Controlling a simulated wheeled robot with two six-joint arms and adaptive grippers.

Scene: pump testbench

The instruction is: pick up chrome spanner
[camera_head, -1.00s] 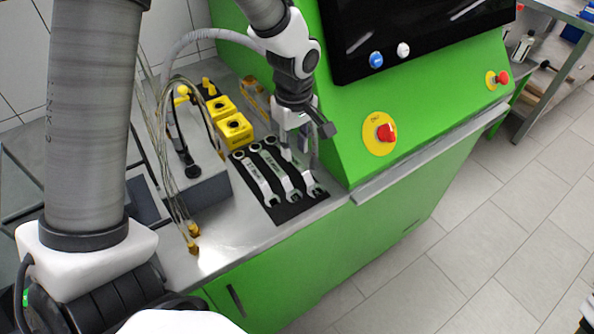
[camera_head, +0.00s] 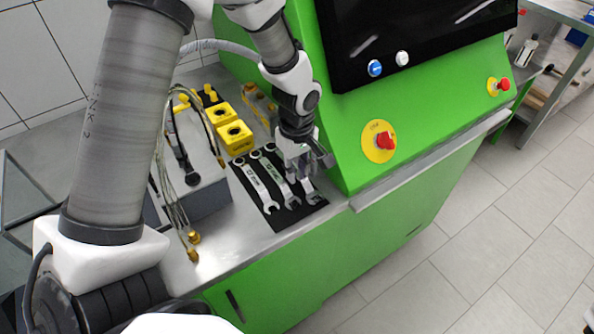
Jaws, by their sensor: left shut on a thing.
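Three silver spanners lie side by side on a black mat (camera_head: 269,212) on the metal bench: a left one (camera_head: 257,187), a middle one (camera_head: 279,185) and a right one (camera_head: 313,198). I cannot tell by finish which is the chrome one. My left gripper (camera_head: 301,178) points down over the right spanner and is shut on it. The gripper hides its upper part; its open-jaw end shows below the fingers, at or very near the mat. My right gripper is not in view.
Yellow button boxes (camera_head: 235,137) stand behind the spanners. A grey block (camera_head: 203,199) with hanging cables and brass ends (camera_head: 193,246) is to the left. The green console (camera_head: 350,165) with a red emergency stop (camera_head: 386,141) rises close on the right.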

